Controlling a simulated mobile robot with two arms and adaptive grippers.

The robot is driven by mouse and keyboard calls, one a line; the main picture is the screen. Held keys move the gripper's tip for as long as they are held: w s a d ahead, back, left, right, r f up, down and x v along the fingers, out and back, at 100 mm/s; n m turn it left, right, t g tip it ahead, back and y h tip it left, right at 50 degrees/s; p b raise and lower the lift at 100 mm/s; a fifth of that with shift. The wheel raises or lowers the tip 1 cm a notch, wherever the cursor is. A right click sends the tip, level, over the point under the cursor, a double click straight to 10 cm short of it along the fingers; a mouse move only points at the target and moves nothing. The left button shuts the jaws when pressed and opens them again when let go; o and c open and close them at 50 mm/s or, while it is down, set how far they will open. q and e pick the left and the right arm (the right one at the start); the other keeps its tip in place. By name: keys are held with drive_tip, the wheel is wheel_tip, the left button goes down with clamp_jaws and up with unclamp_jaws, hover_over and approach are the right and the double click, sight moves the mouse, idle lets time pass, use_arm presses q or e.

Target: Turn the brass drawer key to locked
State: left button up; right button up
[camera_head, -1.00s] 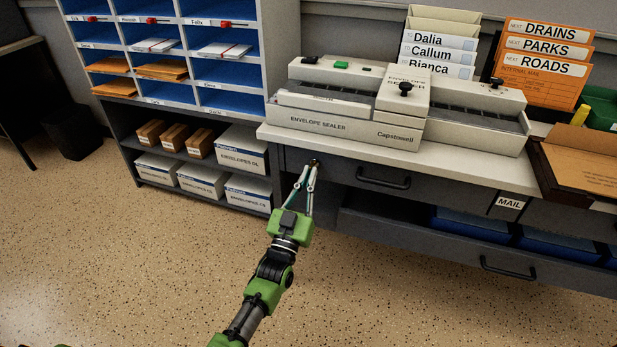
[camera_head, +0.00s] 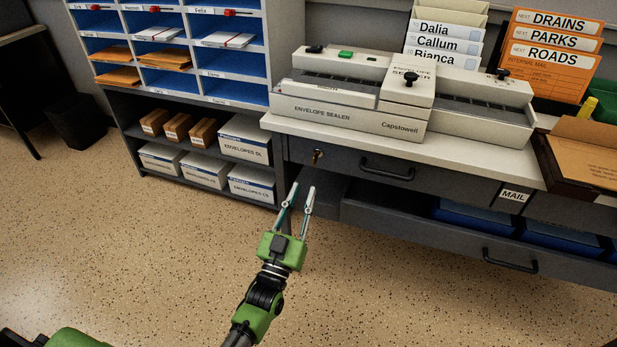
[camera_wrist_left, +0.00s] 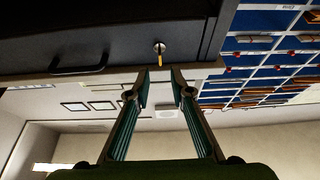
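The brass drawer key (camera_head: 317,155) sits in the lock at the left end of the dark upper drawer (camera_head: 340,160), under the worktop. In the left wrist view the key (camera_wrist_left: 160,58) shows at the top centre, just beyond the fingertips. My left gripper (camera_head: 303,189) is open and empty, below and slightly left of the key, and apart from it. In the left wrist view its two fingers (camera_wrist_left: 159,86) are spread with nothing between them. The key's exact turned angle is too small to tell in the head view. My right gripper is not in view.
The envelope sealer (camera_head: 350,105) stands on the worktop above the drawer. A drawer handle (camera_head: 386,170) is to the right of the key. A lower drawer (camera_head: 400,225) stands out below, with blue trays. Shelves with envelope boxes (camera_head: 245,140) are at left. The floor in front is clear.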

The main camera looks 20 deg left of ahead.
use_arm(q)
drive_tip(key=v, duration=0.4)
drive_tip(key=shift+w, duration=0.1)
idle(0.3)
